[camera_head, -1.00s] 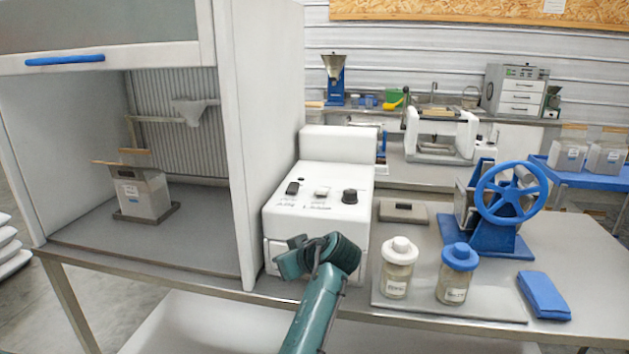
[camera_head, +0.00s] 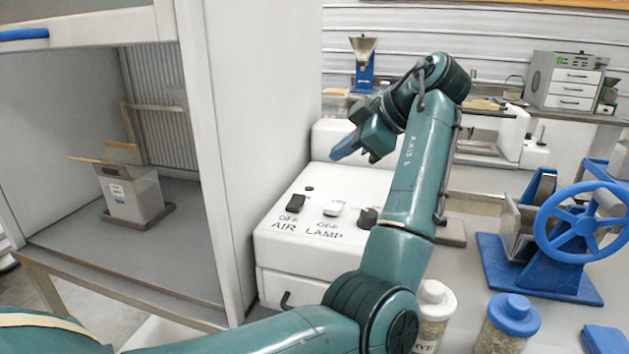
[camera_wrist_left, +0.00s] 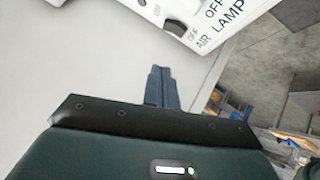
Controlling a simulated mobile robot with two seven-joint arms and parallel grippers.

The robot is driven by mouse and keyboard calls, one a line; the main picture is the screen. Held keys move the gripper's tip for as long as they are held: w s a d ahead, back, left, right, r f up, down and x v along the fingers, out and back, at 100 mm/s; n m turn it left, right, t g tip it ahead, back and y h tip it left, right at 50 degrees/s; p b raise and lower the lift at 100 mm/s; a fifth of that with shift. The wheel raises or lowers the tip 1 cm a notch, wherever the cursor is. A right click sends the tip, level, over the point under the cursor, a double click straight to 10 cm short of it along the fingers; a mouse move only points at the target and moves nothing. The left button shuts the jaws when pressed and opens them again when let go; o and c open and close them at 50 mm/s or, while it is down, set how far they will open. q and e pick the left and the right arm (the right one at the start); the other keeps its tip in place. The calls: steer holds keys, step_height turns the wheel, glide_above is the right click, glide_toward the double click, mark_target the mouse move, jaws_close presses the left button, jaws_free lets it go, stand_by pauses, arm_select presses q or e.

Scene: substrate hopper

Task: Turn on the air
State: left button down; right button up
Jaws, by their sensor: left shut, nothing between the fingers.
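The white control box (camera_head: 277,240) stands right of the cabinet wall. On its top are the dark AIR switch (camera_head: 295,202), with OFF printed by it, the white LAMP switch (camera_head: 332,208), also by an OFF mark, and a dark round knob (camera_head: 368,217). My left gripper (camera_head: 342,151) is shut and empty, above and behind the switches in the head view, apart from them. In the left wrist view its closed fingers (camera_wrist_left: 160,75) point toward the box edge, with the dark AIR switch (camera_wrist_left: 175,28) beyond them. My right gripper is not in view.
The cabinet's side wall (camera_head: 259,110) rises close left of the box. To the right stand a white-lidded jar (camera_head: 433,300), a blue-lidded jar (camera_head: 510,318) and a blue handwheel device (camera_head: 585,222). A grey container (camera_head: 132,197) stands inside the cabinet.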

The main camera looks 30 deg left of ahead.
arm_select(q)
steer(key=p, duration=0.2)
glide_above(296, 202)
steer(key=d, duration=0.3)
step_height(296, 202, down, 7)
steer(key=shift+w+a+r, duration=0.1)
steer(key=shift+r, duration=0.1)
steer(key=shift+w+f, duration=0.25)
steer(key=shift+f, duration=0.35)
steer(key=shift+w+f, duration=0.25)
steer(key=shift+f, duration=0.3)
steer(key=shift+w+f, duration=0.25)
steer(key=shift+f, duration=0.45)
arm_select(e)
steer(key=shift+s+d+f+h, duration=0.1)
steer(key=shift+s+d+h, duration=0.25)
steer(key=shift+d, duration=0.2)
